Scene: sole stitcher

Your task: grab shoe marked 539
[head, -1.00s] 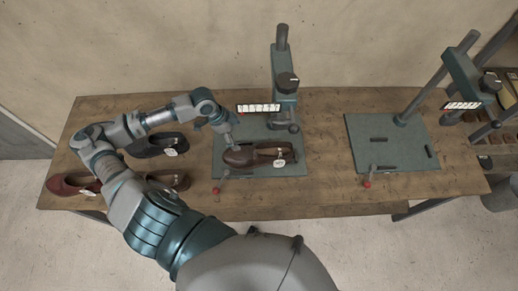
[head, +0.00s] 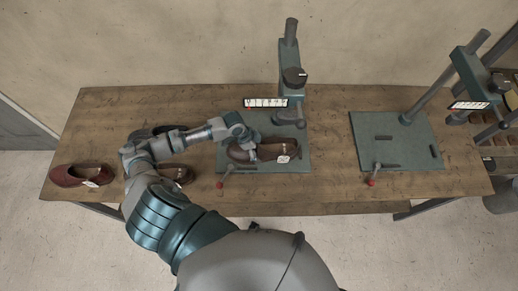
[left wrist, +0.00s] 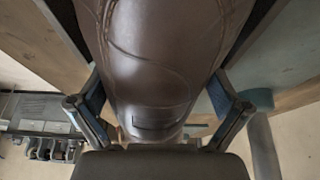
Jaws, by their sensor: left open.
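A brown leather shoe (head: 265,151) with a white tag lies on the green base plate (head: 304,165) of the left stitching machine. The tag's number is too small to read. My left gripper (head: 250,143) is open over the shoe, partly covering it in the head view. In the left wrist view the brown shoe (left wrist: 150,60) fills the middle, between the two spread fingers of my left gripper (left wrist: 160,112). I cannot tell whether the fingers touch it. My right gripper is not in view.
A reddish-brown shoe (head: 75,176) lies at the table's left end. A dark shoe (head: 165,131) and a brown shoe (head: 181,175) are partly hidden by my arm. The left machine's post (head: 290,85) stands behind the plate. The right machine's plate (head: 395,145) is empty.

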